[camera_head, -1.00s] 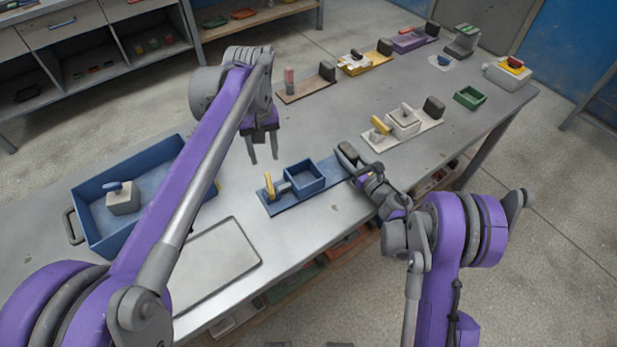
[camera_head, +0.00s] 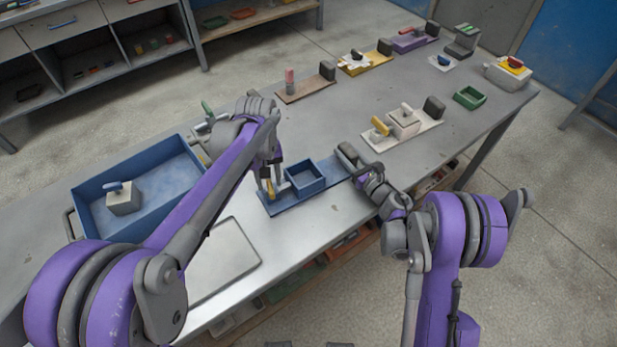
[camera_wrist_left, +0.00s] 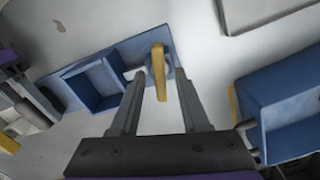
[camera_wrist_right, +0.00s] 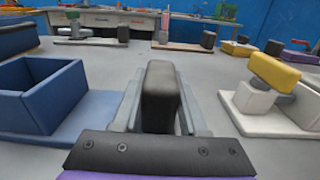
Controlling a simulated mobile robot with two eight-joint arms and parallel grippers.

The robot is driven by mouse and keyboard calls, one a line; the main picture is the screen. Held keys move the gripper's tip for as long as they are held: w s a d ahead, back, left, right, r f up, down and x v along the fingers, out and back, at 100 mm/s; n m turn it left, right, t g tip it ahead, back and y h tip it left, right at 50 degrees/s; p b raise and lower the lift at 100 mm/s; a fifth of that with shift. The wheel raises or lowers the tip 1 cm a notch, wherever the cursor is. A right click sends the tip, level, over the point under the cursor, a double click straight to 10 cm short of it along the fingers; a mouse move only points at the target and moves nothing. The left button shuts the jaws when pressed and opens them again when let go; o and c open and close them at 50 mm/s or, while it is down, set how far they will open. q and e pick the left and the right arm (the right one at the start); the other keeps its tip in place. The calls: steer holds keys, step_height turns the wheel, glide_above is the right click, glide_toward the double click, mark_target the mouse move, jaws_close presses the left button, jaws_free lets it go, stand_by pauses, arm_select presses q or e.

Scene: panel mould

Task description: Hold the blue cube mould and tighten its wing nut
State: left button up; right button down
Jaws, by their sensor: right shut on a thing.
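The blue cube mould (camera_head: 304,177) is an open square box on a long blue base plate on the table. It also shows in the left wrist view (camera_wrist_left: 92,84) and the right wrist view (camera_wrist_right: 38,95). Its yellow wing nut (camera_wrist_left: 158,72) stands at the plate's left end in the head view. My left gripper (camera_head: 271,188) is open around the wing nut, its fingers on either side with visible gaps in the left wrist view. My right gripper (camera_head: 347,160) is shut on the dark grip block (camera_wrist_right: 159,95) at the plate's other end.
A blue tray (camera_head: 84,205) holding a grey block with a blue handle stands at the left. A flat grey panel (camera_head: 222,262) lies at the front edge. A white mould (camera_head: 403,124) with a yellow wing nut sits behind right. Other fixtures line the far table.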

arm_select(q)
jaws_close()
